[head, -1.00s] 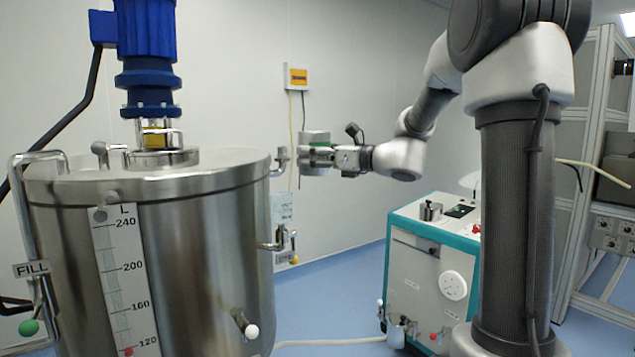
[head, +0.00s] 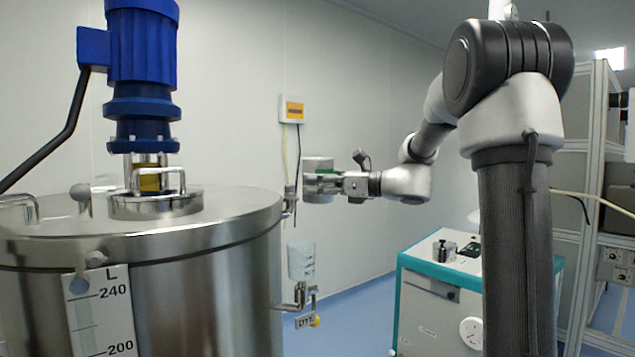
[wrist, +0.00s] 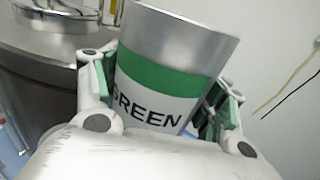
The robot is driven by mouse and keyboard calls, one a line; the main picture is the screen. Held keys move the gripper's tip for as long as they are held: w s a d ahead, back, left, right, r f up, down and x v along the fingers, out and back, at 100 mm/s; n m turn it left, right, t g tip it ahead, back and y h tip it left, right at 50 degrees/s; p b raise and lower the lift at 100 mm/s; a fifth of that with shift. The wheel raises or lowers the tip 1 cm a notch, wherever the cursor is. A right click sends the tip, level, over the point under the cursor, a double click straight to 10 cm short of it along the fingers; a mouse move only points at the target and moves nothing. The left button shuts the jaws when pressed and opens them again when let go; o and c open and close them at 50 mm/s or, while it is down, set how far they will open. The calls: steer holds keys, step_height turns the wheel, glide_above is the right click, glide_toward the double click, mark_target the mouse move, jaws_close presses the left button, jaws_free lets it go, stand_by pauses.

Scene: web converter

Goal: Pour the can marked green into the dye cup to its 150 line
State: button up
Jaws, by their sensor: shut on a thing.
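The can marked green (wrist: 170,70) is a metal can with a green band and the word GREEN on a white label, filling the middle of the wrist view. My gripper (wrist: 160,105) is shut around its sides. In the head view the can (head: 317,166) is held in the air right of the tank's rim, roughly upright, by my gripper (head: 325,184). The dye cup (head: 301,262) is a clear cup with faint marks, below and slightly left of the can, above a valve tagged DYE. Its 150 line and its contents cannot be made out.
A large steel tank (head: 200,300) with a blue motor (head: 141,70) stands at the left. A yellow-fronted box (head: 292,110) with cables hangs on the wall behind the can. A teal-edged cabinet (head: 430,320) stands lower right.

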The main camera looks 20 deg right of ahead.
mark_target(315, 203)
steer(key=shift+s+a+f+n, duration=0.2)
steer(key=shift+f+n, duration=0.4)
steer(key=shift+n, duration=0.2)
steer(key=shift+s+a+f+n, duration=0.1)
steer(key=shift+s+f+n, duration=0.05)
steer(key=shift+f+n, duration=0.55)
stand_by(0.4)
steer(key=shift+s+a+f+n, duration=0.25)
steer(key=shift+f+n, duration=0.35)
steer(key=shift+n, duration=0.25)
steer(key=shift+s+a+f+n, duration=0.25)
steer(key=shift+f+n, duration=0.35)
steer(key=shift+n, duration=0.25)
stand_by(0.7)
steer(key=shift+w+d+f+n, duration=0.1)
steer(key=shift+f+n, duration=0.4)
steer(key=shift+n, duration=0.35)
steer(key=shift+w+d+f+n, duration=0.1)
steer(key=shift+f+n, duration=0.35)
steer(key=shift+n, duration=0.4)
steer(key=shift+s+a+r+n, duration=0.1)
steer(key=shift+r+n, duration=0.75)
steer(key=shift+n, duration=0.55)
